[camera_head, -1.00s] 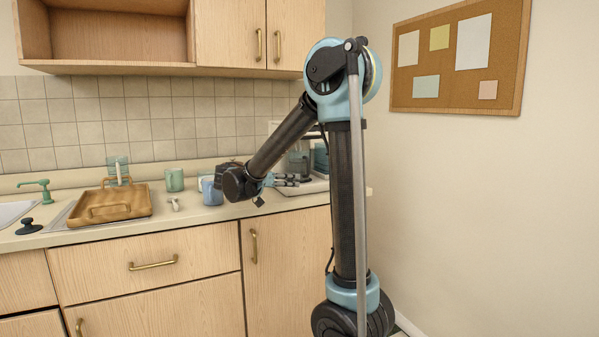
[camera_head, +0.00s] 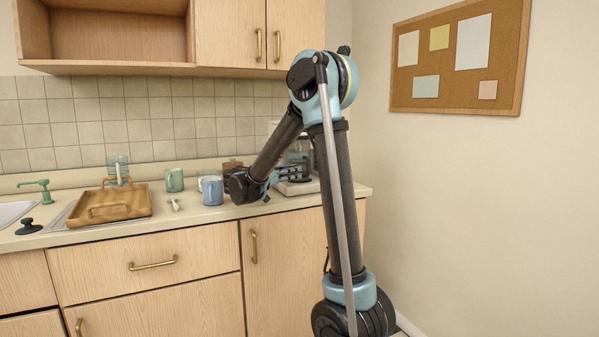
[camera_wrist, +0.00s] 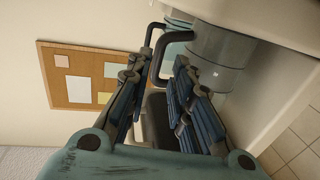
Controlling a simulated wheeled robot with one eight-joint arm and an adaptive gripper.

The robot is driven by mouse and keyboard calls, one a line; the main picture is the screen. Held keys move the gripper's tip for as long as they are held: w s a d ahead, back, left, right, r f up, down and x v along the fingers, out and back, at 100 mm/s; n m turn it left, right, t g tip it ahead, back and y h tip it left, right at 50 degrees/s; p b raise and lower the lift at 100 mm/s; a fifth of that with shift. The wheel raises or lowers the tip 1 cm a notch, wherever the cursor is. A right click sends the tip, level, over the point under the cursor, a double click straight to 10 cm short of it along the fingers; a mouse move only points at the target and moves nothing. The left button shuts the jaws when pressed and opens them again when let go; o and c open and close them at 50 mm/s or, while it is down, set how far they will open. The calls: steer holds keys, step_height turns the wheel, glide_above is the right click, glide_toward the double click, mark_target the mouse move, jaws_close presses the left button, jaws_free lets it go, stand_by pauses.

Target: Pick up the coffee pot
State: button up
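The coffee pot (camera_wrist: 222,62) is a clear glass vessel with a black loop handle (camera_wrist: 176,37), seen at the upper middle of the wrist view. In the head view its place at the right end of the counter is mostly hidden by my arm. My gripper (camera_wrist: 160,66) is open, with one finger on each side of the handle, which reaches between the fingertips. I cannot tell whether either finger touches it. In the head view my gripper (camera_head: 291,173) points right, low over the counter.
A blue mug (camera_head: 212,191) stands just left of my wrist, with a green mug (camera_head: 174,180) farther left. A wooden tray (camera_head: 140,209) lies by the sink. A reddish-brown object (camera_head: 232,165) is behind my wrist. The counter (camera_head: 190,215) has clear room along its front.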

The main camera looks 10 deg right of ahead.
mark_target(308, 170)
steer(key=shift+x, duration=3.95)
steer(key=shift+c, duration=0.6)
jaws_close()
